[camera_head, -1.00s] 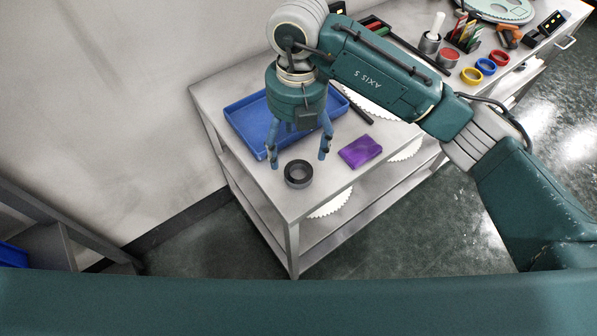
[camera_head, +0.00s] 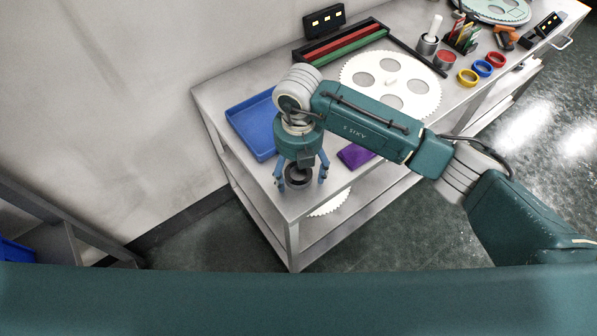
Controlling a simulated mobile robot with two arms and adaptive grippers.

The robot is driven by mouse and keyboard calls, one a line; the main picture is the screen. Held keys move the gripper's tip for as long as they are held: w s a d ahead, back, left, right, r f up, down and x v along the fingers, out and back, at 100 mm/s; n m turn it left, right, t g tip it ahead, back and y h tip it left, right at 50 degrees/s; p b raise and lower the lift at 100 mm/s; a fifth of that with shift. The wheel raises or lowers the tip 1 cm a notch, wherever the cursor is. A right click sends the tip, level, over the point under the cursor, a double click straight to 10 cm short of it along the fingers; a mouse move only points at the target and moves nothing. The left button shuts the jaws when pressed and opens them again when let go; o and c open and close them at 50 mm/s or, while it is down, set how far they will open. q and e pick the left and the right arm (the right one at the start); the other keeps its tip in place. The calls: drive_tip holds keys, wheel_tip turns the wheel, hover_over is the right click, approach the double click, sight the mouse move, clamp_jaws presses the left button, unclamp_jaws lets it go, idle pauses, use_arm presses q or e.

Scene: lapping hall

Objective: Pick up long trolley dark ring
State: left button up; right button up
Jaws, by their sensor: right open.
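The dark ring (camera_head: 298,181) lies on the near end of the long metal trolley (camera_head: 268,193), close to its front edge. My right gripper (camera_head: 301,183) is above the ring, with its blue fingers spread on the ring's left and right sides. The fingers look apart from the ring, and the gripper holds nothing. The wrist hides the far part of the ring. Whether the fingertips touch the trolley top I cannot tell. My left gripper is not in view.
A blue tray (camera_head: 245,137) lies behind the gripper, and a purple block (camera_head: 352,156) is to its right, partly under my arm. A large white toothed disc (camera_head: 418,95) and a black rack (camera_head: 345,43) lie farther back. Yellow (camera_head: 467,78), blue (camera_head: 482,68) and red (camera_head: 495,59) rings sit at right.

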drive_tip(key=c, duration=1.4)
